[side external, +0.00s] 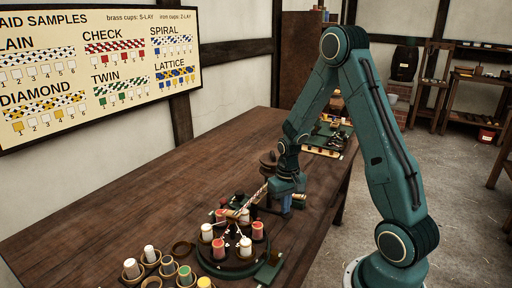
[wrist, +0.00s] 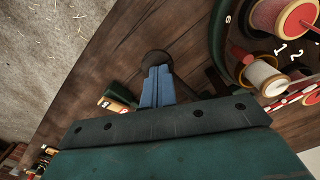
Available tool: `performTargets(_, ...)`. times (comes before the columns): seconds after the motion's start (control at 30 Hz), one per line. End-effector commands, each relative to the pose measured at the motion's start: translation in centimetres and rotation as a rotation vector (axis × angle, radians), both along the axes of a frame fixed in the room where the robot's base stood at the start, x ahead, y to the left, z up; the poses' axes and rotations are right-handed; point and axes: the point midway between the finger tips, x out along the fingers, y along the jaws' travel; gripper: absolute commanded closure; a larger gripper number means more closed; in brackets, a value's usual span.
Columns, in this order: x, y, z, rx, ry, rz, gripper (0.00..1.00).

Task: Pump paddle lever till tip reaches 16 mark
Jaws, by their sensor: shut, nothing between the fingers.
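The braiding machine (side external: 232,264) is a round dark green base with red and white spools standing on it, on the bench. In the wrist view its green rim (wrist: 218,42) is at the upper right, with printed numbers near the spools. A twisted pale braid (side external: 254,196) slants up from its middle towards my gripper (side external: 290,208). My gripper is beside the machine's far right side, low over the bench. In the wrist view its blue fingers (wrist: 157,72) are together and empty, by a dark round piece (wrist: 155,57). I cannot identify the paddle lever or a 16 mark.
Several spools in cups (side external: 160,268) stand at the bench's near end. A green plate (side external: 268,272) sits at the machine's near right. A tray of small parts (side external: 328,138) lies at the back. The bench's left side (side external: 110,215) is clear.

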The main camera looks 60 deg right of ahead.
Motion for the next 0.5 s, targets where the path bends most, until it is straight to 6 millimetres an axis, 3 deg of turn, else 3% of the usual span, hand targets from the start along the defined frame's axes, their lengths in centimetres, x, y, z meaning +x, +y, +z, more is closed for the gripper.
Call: performTargets(0.5, 0.16, -0.05, 0.76, -0.003, -0.004, 0.000, 1.00)
